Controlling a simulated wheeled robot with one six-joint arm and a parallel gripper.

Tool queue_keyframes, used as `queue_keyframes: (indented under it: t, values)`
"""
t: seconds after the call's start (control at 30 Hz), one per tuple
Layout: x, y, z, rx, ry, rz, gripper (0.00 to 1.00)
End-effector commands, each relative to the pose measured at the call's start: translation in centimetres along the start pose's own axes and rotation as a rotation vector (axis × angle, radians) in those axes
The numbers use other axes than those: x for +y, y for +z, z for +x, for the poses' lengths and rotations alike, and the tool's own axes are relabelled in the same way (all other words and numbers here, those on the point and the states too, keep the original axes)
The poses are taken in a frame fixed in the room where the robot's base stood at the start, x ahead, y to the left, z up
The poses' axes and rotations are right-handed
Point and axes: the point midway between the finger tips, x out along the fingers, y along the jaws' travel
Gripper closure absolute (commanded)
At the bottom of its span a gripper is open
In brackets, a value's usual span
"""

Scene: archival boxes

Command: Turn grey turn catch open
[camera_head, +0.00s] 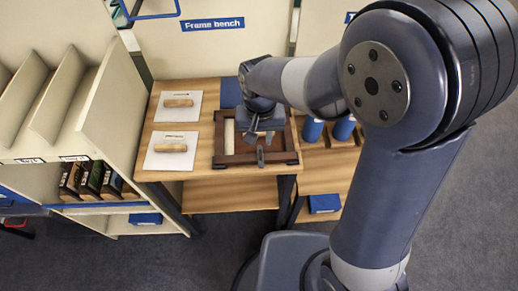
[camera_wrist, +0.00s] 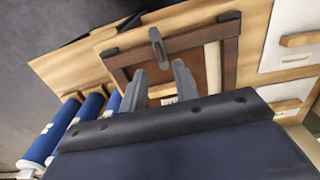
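A brown wooden frame (camera_head: 285,158) lies on the wooden bench, with a dark brown panel and a cream strip inside it. The grey turn catch (camera_head: 261,157) sits at the frame's front side, near its middle. In the wrist view the catch (camera_wrist: 157,44) is a small rounded grey piece at the far frame edge. My gripper (camera_head: 259,139) is above the frame, just behind the catch. In the wrist view its two grey fingers (camera_wrist: 158,70) are apart with nothing between them, and the catch is just beyond the tips. Whether a finger touches it is unclear.
Two white boards with wooden handles (camera_head: 171,148) lie left of the frame. Blue cylinders (camera_head: 312,129) stand to the right. A dark corner piece (camera_head: 292,162) sits at the frame's front right. Shelving with book spines (camera_head: 88,180) is at left; my arm covers the right side.

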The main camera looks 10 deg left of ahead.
Motion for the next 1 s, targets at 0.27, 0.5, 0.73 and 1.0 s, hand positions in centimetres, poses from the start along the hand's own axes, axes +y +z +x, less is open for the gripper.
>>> queue_keyframes:
  t: [0.27, 0.5, 0.73, 1.0]
  values:
    - [0.0, 0.1, 5.2, -0.005, 0.002, 0.0, 0.71]
    - [0.0, 0.0, 7.0, -0.002, 0.001, 0.0, 0.71]
    - [0.0, 0.0, 7.2, 0.0, 0.0, 0.0, 0.71]
    - [0.0, 0.0, 7.2, 0.0, 0.0, 0.0, 0.87]
